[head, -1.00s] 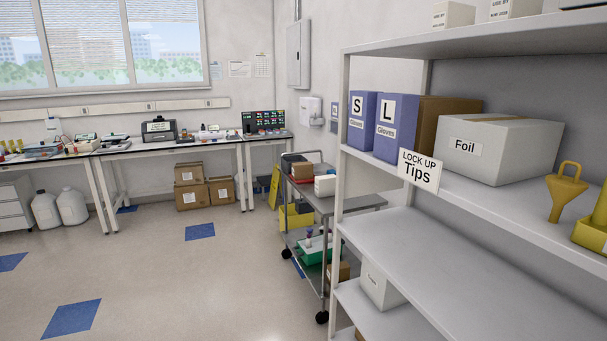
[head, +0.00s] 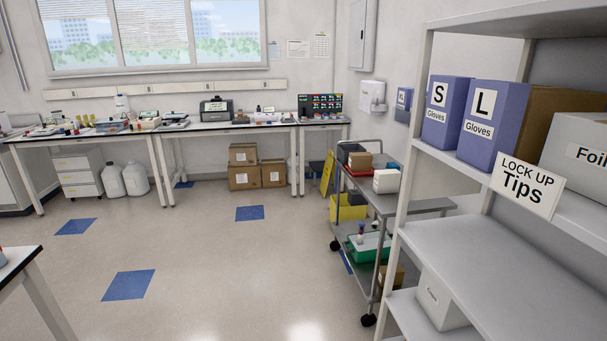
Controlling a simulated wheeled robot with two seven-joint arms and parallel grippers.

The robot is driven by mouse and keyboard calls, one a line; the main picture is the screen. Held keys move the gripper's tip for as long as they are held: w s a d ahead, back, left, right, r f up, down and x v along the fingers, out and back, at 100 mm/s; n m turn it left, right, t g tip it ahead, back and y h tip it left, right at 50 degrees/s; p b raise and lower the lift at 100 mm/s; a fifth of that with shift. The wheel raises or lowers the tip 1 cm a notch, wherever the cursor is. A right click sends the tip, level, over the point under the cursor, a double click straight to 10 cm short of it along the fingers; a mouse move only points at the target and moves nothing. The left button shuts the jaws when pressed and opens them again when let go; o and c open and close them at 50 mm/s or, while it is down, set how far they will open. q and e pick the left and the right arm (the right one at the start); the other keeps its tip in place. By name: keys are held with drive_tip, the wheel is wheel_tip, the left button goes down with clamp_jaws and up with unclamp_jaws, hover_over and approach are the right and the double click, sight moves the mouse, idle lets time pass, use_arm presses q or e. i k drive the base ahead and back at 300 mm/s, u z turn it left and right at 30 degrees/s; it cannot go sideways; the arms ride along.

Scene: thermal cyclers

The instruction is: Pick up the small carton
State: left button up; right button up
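A small brown carton (head: 359,160) sits in a red tray on the top of a grey cart (head: 386,202), right of the middle of the head view. A white box (head: 386,181) stands in front of it. Another brown carton (head: 392,276) is low on the cart, partly hidden by the cart's post. I cannot tell which of these is the task's small carton. Neither of my grippers is in view.
A grey shelf unit (head: 468,258) with glove boxes (head: 491,122) stands close on the right. Several larger cartons (head: 244,176) are under the back bench (head: 226,127). A table corner (head: 19,259) shows at left. The middle floor is clear.

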sight(360, 161)
drive_tip(key=u, duration=0.4)
drive_tip(key=i, duration=3.5)
drive_tip(key=z, duration=1.65)
drive_tip(key=i, duration=0.9)
drive_tip(key=z, duration=0.85)
